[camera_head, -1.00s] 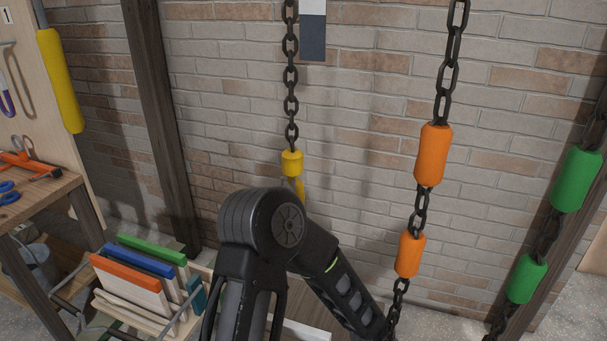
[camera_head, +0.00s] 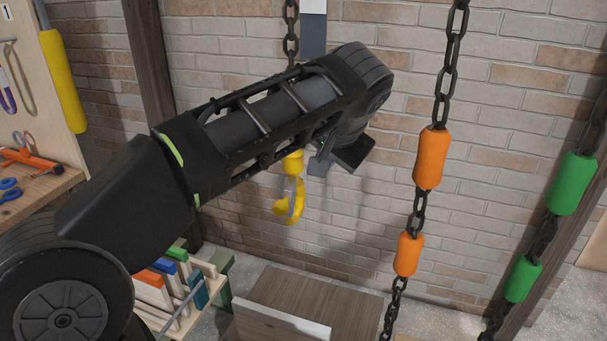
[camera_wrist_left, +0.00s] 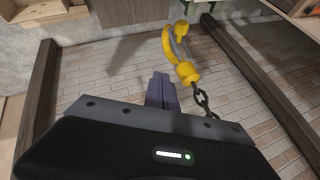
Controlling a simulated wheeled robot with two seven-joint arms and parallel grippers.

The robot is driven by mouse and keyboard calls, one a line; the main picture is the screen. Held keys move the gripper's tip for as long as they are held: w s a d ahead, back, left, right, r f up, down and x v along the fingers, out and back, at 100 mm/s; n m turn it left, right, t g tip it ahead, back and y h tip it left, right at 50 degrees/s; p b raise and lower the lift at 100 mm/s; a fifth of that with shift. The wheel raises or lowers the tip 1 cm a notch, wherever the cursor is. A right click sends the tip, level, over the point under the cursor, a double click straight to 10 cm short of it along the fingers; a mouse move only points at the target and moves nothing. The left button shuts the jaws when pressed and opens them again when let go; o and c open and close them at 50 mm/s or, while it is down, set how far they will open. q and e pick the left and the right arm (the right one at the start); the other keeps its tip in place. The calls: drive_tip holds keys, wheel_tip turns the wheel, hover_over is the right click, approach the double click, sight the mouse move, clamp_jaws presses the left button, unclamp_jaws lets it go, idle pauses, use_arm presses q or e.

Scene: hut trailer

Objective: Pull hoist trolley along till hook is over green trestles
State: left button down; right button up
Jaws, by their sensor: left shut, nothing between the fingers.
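The yellow hook (camera_head: 289,208) hangs on a dark chain (camera_head: 291,30) in front of the brick wall, below a yellow collar (camera_head: 292,163). My left arm crosses in front of part of this chain. My left gripper (camera_head: 318,165) is shut and empty, just right of the collar in the head view; I cannot tell if it touches. In the left wrist view the shut fingers (camera_wrist_left: 160,88) point up the picture, apart from the hook (camera_wrist_left: 172,42) and chain (camera_wrist_left: 205,102). The hoist trolley is out of view. My right gripper is out of view.
A chain with orange sleeves (camera_head: 432,157) hangs right of the gripper, and one with green sleeves (camera_head: 572,183) farther right. A wooden cabinet (camera_head: 310,300) stands below. A board rack (camera_head: 180,290) and workbench (camera_head: 45,190) are at left.

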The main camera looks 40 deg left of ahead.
use_arm(q)
drive_tip(key=shift+f, duration=0.1)
drive_tip(key=w+a+f+p, duration=0.2)
drive_tip(key=w+a+f, duration=0.2)
drive_tip(key=a+f, duration=0.4)
drive_tip(key=shift+w+a, duration=0.15)
drive_tip(key=shift+a, duration=0.05)
drive_tip(key=shift+a+r, duration=0.1)
